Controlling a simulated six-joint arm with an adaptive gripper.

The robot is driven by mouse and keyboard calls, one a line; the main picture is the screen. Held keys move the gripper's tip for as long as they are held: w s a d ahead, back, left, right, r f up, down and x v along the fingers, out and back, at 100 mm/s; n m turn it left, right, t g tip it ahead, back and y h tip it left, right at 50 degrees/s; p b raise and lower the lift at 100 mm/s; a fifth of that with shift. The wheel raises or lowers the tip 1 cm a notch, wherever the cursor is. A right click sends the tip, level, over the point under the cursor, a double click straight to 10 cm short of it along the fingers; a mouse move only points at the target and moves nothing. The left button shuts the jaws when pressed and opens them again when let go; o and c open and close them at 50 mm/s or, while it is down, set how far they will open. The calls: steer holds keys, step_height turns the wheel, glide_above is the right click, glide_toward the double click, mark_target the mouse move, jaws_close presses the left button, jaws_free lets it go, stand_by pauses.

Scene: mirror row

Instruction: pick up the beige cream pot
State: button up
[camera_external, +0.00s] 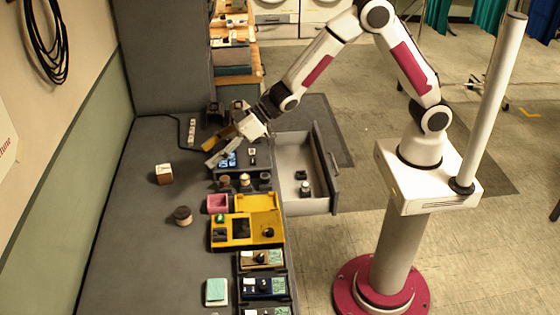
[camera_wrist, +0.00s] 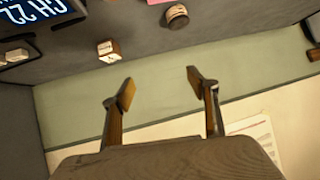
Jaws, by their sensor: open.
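My gripper (camera_external: 208,146) is open and empty above the far part of the bench, its fingers pointing left toward the wall. In the wrist view its two fingertips (camera_wrist: 160,85) are wide apart with nothing between them. A squat round pot (camera_external: 183,215), beige-brown with a dark upper part, stands alone on the bench; it also shows at the top of the wrist view (camera_wrist: 177,15). Another small pot with a pale top (camera_external: 245,180) stands in a row near the bench edge. I cannot tell for sure which is the beige cream pot.
A white-and-brown block (camera_external: 164,173) stands left of the row. A pink box (camera_external: 217,203), a yellow organizer (camera_external: 258,203) and dark trays (camera_external: 262,287) line the front edge. An open drawer (camera_external: 322,206) juts out. The bench's left part is mostly clear.

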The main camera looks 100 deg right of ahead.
mark_target(189, 208)
steer(key=w+a+f+y, duration=0.1)
steer(key=f, duration=0.2)
steer(key=w+a+f+y, duration=0.1)
steer(key=a+f, duration=0.1)
steer(key=f, duration=0.1)
steer(key=w+a+f+y, duration=0.1)
steer(key=a+f, duration=0.1)
steer(key=f, duration=0.1)
steer(key=shift+w+f+n, duration=0.1)
steer(key=shift+f+n, duration=0.3)
steer(key=shift+a+f, duration=0.3)
steer(key=shift+f, duration=0.2)
steer(key=shift+w, duration=0.1)
steer(key=shift+x, duration=1.3)
steer(key=shift+a, duration=0.1)
steer(key=shift+w+a+f, duration=0.2)
steer(key=shift+w+f, duration=0.25)
steer(key=shift+w+a+f, duration=0.2)
steer(key=shift+w+f, duration=0.2)
steer(key=shift+x, duration=1.3)
